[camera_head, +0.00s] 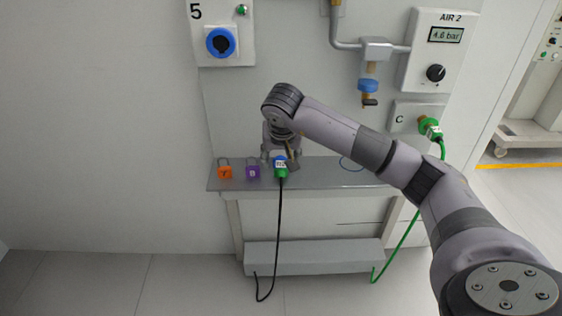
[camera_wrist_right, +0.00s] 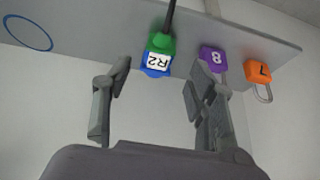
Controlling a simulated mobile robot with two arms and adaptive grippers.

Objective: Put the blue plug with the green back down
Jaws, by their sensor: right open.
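The blue plug with the green back (camera_head: 281,171) is at the front part of the grey shelf (camera_head: 320,179), with a black cable hanging from it to the floor. It also shows in the right wrist view (camera_wrist_right: 160,46), with a white R2 label. My right gripper (camera_head: 279,158) is at the plug in the head view. In the right wrist view my right gripper (camera_wrist_right: 158,74) is open, with one finger on each side and the plug between and beyond the fingertips, visibly apart from both. My left gripper is not in view.
A purple padlock (camera_head: 253,172) and an orange padlock (camera_head: 225,172) are on the shelf left of the plug. A blue outlined ring (camera_head: 351,163) marks the shelf to the right, empty. A green-cabled plug (camera_head: 430,127) sits at panel C. A blue socket (camera_head: 221,42) is on panel 5.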

